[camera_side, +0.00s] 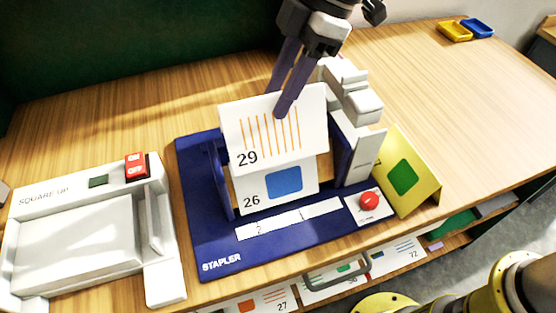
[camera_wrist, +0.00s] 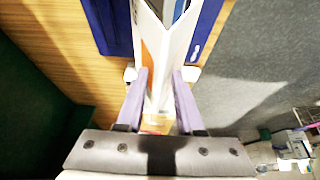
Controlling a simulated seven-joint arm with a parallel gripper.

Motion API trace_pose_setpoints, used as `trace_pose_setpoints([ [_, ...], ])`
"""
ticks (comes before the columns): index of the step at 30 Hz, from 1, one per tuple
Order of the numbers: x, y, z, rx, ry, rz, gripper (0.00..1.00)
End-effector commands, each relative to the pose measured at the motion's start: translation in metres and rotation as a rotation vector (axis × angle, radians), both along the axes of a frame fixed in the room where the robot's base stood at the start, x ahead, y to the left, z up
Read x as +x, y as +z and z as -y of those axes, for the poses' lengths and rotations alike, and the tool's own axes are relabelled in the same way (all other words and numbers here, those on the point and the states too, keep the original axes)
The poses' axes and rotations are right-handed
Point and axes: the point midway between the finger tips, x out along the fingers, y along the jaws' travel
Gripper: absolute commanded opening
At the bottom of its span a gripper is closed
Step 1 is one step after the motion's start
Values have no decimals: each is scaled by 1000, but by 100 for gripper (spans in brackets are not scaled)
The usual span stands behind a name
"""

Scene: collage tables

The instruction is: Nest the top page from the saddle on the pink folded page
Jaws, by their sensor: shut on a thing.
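My gripper (camera_side: 284,108) is shut on the folded white page 29 (camera_side: 262,140), pinching it at its top fold. Page 29 has orange stripes and hangs slightly tilted. It overlaps the upper part of white page 26 (camera_side: 305,188), which has a blue square and stands over the saddle of the blue stapler (camera_side: 205,235). Whether the two pages touch is hard to tell. In the wrist view, my fingers (camera_wrist: 160,82) stand either side of the white folded page (camera_wrist: 165,60). The saddle is mostly hidden behind the pages. No pink folded page can be made out.
A yellow folded page (camera_side: 420,165) with a green square stands right of the stapler, near its red button (camera_side: 369,201). A grey square-up machine (camera_side: 75,245) is at left. Several pages lie on a shelf below the front edge. Small yellow (camera_side: 454,31) and blue (camera_side: 478,27) trays are far right.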

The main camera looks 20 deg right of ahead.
Motion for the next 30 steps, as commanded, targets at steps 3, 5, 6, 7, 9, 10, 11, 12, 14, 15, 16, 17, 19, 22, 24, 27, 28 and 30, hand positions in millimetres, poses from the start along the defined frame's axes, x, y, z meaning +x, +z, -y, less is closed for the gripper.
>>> trace_pose_setpoints([
  [3, 0, 5, 0, -1, 0, 0, 4],
  [5, 0, 6, 0, -1, 1, 0, 4],
  [6, 0, 7, 0, -1, 0, 0, 4],
  [7, 0, 7, 0, -1, 0, 0, 4],
  [9, 0, 7, 0, -1, 0, 0, 4],
  [10, 0, 7, 0, -1, 0, 0, 4],
  [11, 0, 7, 0, -1, 0, 0, 4],
  [12, 0, 7, 0, -1, 0, 0, 4],
  [14, 0, 7, 0, -1, -1, 0, 4],
  [15, 1, 7, 0, -1, -7, 0, 4],
  [16, 2, 8, 0, -2, -14, 0, 4],
  [17, 4, 9, 1, -4, -27, 0, 4],
  [19, 10, 12, 1, -8, -73, -1, 4],
  [22, 25, 19, 4, -18, -188, -2, 4],
  [24, 39, 27, 7, -22, -293, -2, 4],
  [27, 59, 38, 13, -20, -457, 0, 4],
  [28, 64, 41, 14, -18, -503, 0, 4],
  [30, 76, 49, 18, -9, -607, 1, 4],
])
